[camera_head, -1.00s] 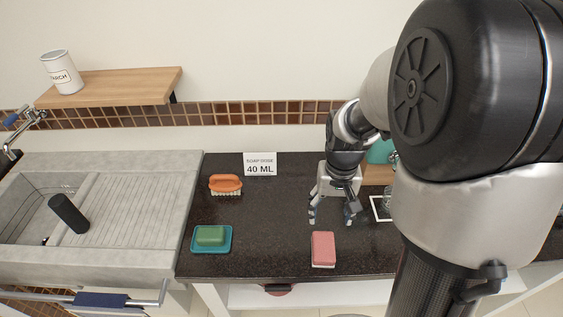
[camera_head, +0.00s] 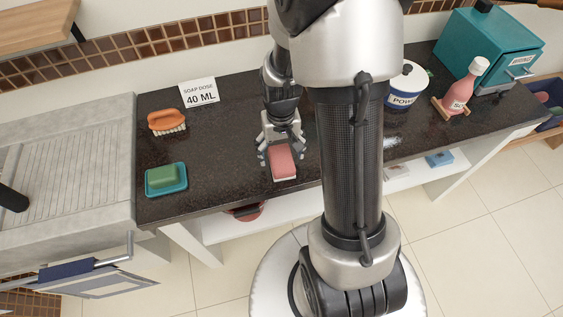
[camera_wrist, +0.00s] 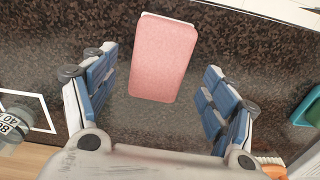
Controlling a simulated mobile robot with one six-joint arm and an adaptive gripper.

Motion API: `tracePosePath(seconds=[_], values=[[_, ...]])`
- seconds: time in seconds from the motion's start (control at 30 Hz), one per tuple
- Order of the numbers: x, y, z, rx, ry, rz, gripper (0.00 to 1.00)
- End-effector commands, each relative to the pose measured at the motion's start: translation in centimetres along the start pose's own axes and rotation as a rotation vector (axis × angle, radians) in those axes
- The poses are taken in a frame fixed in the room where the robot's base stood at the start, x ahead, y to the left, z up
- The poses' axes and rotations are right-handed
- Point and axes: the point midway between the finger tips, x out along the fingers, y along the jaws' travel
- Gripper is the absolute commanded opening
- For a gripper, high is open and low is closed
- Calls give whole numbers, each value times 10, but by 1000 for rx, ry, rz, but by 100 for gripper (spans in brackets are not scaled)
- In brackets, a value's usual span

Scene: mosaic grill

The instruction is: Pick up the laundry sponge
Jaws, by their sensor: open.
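A pink sponge (camera_head: 282,163) with a white underside lies on the dark speckled counter near its front edge. It also shows in the wrist view (camera_wrist: 160,58). My gripper (camera_head: 281,154) is open, with its fingers at the near part of the sponge, one on each side. In the wrist view, the blue-padded fingers (camera_wrist: 157,92) are spread apart with dark counter between them and the sponge. Nothing is held. A green sponge (camera_head: 162,175) sits in a teal dish (camera_head: 182,187) at the counter's left.
An orange brush (camera_head: 167,121) and a "SOAP DOSE 40 ML" card (camera_head: 199,93) stand at the back left. A white pot (camera_head: 407,87), a pink bottle (camera_head: 463,88) and a teal box (camera_head: 488,50) stand right. A blue block (camera_head: 439,159) lies on the lower shelf.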

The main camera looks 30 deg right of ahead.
Motion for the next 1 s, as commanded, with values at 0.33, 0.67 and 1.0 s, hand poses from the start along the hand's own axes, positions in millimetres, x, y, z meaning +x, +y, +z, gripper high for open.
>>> tracePosePath(seconds=[0.33,0.67,1.0], values=[[43,1,2,0,-2,0,78],[41,1,2,0,-1,0,66],[41,1,2,0,-1,0,44]])
